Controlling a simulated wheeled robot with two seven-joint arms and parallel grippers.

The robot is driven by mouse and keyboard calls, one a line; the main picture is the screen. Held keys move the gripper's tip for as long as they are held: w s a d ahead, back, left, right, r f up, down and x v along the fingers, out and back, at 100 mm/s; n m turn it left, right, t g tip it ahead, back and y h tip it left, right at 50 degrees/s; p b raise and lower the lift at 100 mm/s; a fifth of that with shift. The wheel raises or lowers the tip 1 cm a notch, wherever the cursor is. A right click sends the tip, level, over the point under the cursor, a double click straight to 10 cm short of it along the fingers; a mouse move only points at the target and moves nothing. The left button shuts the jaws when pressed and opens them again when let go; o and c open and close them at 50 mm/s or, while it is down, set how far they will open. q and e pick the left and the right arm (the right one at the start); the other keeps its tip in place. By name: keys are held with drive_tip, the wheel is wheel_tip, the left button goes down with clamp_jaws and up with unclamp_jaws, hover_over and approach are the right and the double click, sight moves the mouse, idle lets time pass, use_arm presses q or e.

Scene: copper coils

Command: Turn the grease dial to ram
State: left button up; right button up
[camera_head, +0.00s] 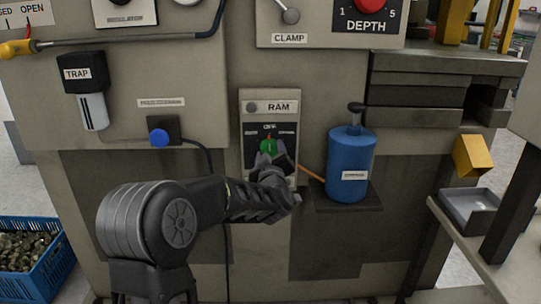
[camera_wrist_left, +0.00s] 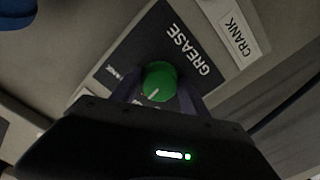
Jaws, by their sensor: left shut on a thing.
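The grease dial is a green round knob (camera_head: 268,145) on a black plate below a white RAM label (camera_head: 281,107) in the head view. In the left wrist view the green dial (camera_wrist_left: 158,79) sits on the black plate lettered GREASE (camera_wrist_left: 191,49), with a white mark toward the picture's lower left. A CRANK label (camera_wrist_left: 239,38) is beside that plate. My left gripper (camera_head: 267,157) is shut on the dial, with fingers on both sides of it in the wrist view (camera_wrist_left: 160,92). Small words around the dial are partly hidden or too small to read. My right gripper is not in view.
A blue bottle (camera_head: 350,165) stands on a small shelf close right of the dial panel, with an orange rod between. A blue knob (camera_head: 159,137) and a TRAP filter (camera_head: 88,85) are to the left. A blue crate (camera_head: 48,262) is on the floor at left.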

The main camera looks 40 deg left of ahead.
use_arm(q)
drive_tip(key=n+b, duration=0.4)
drive_tip(key=b, duration=0.1)
drive_tip(key=n+b, duration=0.2)
drive_tip(key=n, duration=0.1)
drive_tip(key=shift+f, duration=0.25)
drive_tip(key=n+b, duration=0.2)
drive_tip(key=shift+r+n, duration=0.1)
drive_tip(key=shift+n, duration=0.2)
drive_tip(key=shift+r+n+b, duration=0.15)
drive_tip(key=shift+n+b, duration=0.7)
drive_tip(key=shift+n, duration=0.05)
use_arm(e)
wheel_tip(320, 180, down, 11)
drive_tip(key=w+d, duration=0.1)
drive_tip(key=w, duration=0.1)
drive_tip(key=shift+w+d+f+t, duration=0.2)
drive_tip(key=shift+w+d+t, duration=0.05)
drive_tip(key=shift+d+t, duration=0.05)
use_arm(q)
drive_tip(key=o, duration=1.3)
drive_tip(key=shift+r, duration=0.1)
drive_tip(key=shift+o, duration=0.2)
